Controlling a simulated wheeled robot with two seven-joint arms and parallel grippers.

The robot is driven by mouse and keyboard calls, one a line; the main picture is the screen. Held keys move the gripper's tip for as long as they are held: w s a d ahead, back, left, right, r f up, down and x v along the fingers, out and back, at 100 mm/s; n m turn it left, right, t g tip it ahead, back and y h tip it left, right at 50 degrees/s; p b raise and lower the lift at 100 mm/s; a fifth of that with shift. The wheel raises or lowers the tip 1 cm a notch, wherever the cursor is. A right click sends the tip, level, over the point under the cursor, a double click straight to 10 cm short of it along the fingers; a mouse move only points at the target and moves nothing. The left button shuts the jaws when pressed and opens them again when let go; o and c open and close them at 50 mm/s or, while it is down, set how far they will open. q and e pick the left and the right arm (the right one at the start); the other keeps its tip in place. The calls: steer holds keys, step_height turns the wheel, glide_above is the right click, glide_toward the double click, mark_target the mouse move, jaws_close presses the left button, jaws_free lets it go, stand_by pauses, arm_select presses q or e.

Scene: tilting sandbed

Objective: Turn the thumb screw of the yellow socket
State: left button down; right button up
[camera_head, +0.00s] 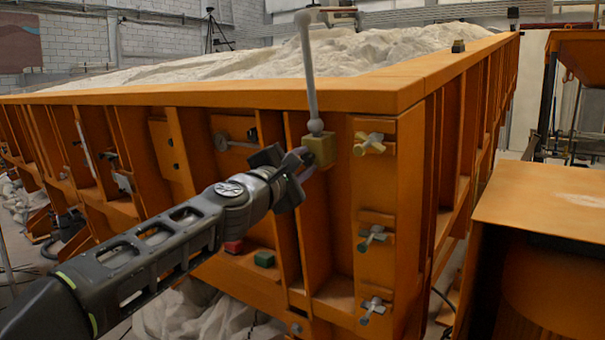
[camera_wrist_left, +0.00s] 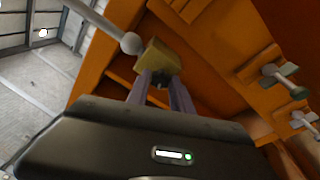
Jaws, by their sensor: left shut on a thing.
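The yellow socket (camera_head: 320,149) sits on the front of the orange sandbed frame (camera_head: 300,97), just below its top beam. A grey rod (camera_head: 309,75) with a round top stands upright in it. My left gripper (camera_head: 303,160) reaches the socket from the lower left, its fingertips at the socket's side. In the left wrist view the two fingers meet the yellow socket (camera_wrist_left: 156,57), with a small dark part, likely the thumb screw (camera_wrist_left: 159,83), between them. The fingers are shut on it and hide most of it. My right gripper is not in view.
To the right of the socket, several knobs sit in a column: a pale one (camera_head: 369,143), a greenish one (camera_head: 372,238) and a grey one (camera_head: 372,309). A green block (camera_head: 264,259) and a red block (camera_head: 233,246) lie lower left. Vertical ribs flank my arm.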

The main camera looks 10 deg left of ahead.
arm_select(q)
steer(key=m+b, duration=0.1)
steer(key=m, duration=0.1)
steer(key=m+b, duration=0.1)
steer(key=shift+f+t+b, duration=0.25)
steer(key=shift+t+b, duration=0.05)
steer(key=m+b, duration=0.3)
steer(key=m, duration=0.1)
steer(key=shift+t, duration=0.4)
steer(key=m+b, duration=0.4)
steer(key=m, duration=0.1)
steer(key=m+t+h+b, duration=0.1)
steer(key=m+b, duration=0.4)
steer(key=shift+w+f+h+b, duration=0.1)
steer(key=shift+f+h+b, duration=0.1)
steer(key=shift+h+b, duration=0.1)
steer(key=m+b, duration=0.1)
steer(key=m, duration=0.1)
steer(key=shift+r+m+h+b, duration=0.15)
steer(key=shift+m+h+b, duration=0.15)
steer(key=shift+m+h, duration=0.1)
steer(key=shift+r+m+h+b, duration=0.15)
steer(key=shift+m+h+b, duration=0.25)
steer(key=shift+m, duration=0.8)
steer(key=c, duration=1.2)
jaws_free()
steer(key=shift+r, duration=0.1)
